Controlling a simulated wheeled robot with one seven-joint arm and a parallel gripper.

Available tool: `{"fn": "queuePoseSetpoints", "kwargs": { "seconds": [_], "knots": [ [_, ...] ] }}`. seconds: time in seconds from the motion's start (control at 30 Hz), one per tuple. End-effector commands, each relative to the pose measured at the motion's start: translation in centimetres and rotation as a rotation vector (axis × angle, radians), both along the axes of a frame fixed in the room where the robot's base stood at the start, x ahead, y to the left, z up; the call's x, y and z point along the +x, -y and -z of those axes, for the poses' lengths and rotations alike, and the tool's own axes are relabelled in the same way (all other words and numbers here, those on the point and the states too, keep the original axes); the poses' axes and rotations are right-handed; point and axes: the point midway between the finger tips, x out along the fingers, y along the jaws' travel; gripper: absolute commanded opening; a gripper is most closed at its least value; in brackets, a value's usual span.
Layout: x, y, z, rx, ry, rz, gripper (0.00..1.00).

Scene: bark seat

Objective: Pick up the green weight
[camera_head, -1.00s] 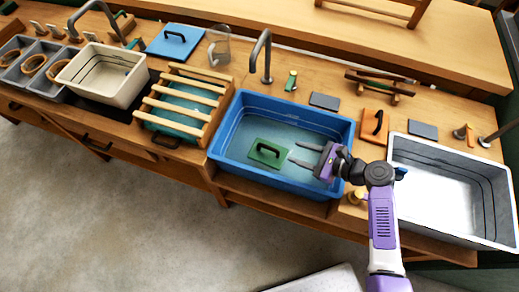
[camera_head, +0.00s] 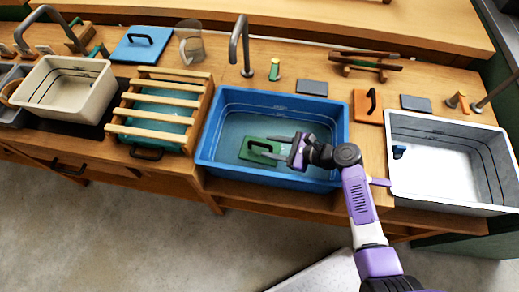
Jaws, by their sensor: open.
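The green weight (camera_head: 248,155) is a flat green plate with a dark arched handle. It lies in the blue tub (camera_head: 208,158), left of the middle. My gripper (camera_head: 267,146) is open and reaches into the tub from the right, its fingers pointing left. The fingers are over the right part of the weight, close to the handle. I cannot tell whether they touch it or how far above it they are. The fingers partly hide the right side of the plate.
A grey tub (camera_head: 440,165) stands to the right. A slatted wooden rack (camera_head: 155,102) adjoins the blue tub on the left, with a cream tub (camera_head: 65,90) beyond. A tap (camera_head: 240,45) rises behind the blue tub. An orange board with handle (camera_head: 368,106) lies behind right.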

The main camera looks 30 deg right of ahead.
Motion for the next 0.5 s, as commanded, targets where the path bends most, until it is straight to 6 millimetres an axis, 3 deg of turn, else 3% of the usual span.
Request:
{"fn": "queuePoseSetpoints", "kwargs": {
  "seconds": [0.3, 0.5],
  "knots": [
    [3.1, -2.4, 1.7, 0.001, -0.001, -0.003, 0.41],
    [3.5, -2.6, 2.0, -0.001, -0.001, -0.001, 0.41]
  ]
}}
